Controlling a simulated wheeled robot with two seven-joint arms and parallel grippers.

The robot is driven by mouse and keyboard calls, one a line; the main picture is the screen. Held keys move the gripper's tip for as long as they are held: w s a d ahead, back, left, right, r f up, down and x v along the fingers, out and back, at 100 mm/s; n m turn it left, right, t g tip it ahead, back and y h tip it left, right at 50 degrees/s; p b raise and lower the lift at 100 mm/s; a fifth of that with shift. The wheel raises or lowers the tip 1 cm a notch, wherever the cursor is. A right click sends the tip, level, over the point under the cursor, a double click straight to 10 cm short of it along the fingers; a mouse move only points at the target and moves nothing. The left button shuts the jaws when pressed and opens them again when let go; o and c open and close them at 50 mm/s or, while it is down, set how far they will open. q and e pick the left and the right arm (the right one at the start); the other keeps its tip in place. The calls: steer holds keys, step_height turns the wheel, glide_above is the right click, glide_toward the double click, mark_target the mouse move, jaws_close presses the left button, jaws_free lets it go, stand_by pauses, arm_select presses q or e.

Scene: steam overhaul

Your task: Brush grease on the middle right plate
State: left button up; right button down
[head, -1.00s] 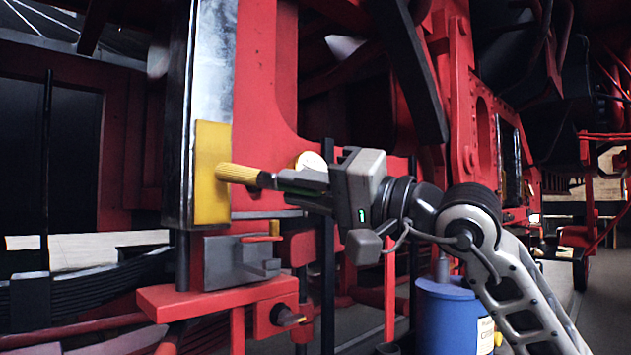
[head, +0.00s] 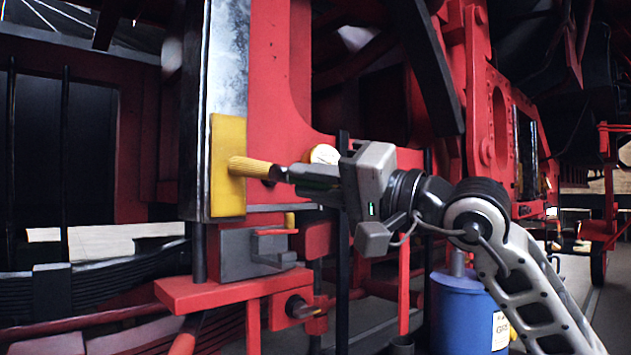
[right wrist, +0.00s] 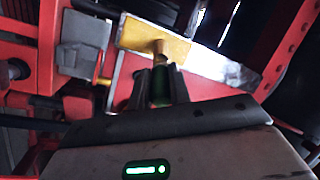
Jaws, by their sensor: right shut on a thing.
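The tall plate (head: 228,60) stands upright on the red frame. Its upper part is bare silver metal and its lower part is covered by yellow grease (head: 228,198). My right gripper (head: 305,176) is shut on a brush (head: 250,167) with yellow bristles, a dark collar and a green handle. The brush is roughly level, its bristle tip at the yellow area and seemingly touching it. In the right wrist view, the bristles (right wrist: 160,47) meet the yellow area (right wrist: 135,32), and the silver part (right wrist: 215,66) extends to the right. My left gripper is not in view.
A grey block (head: 240,250) on a red bracket (head: 225,290) sits just below the plate. A round white-faced gauge (head: 323,154) is behind my gripper. A blue drum (head: 462,312) stands below my right arm. Dark leaf springs (head: 100,280) lie at lower left.

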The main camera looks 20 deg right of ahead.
steer(key=shift+w+a, duration=0.15)
steer(key=shift+w, duration=0.3)
steer(key=shift+r+p, duration=1.65)
steer(key=shift+r, duration=0.4)
step_height(320, 180, down, 4)
steer(key=b, duration=0.4)
steer(key=shift+f, duration=0.15)
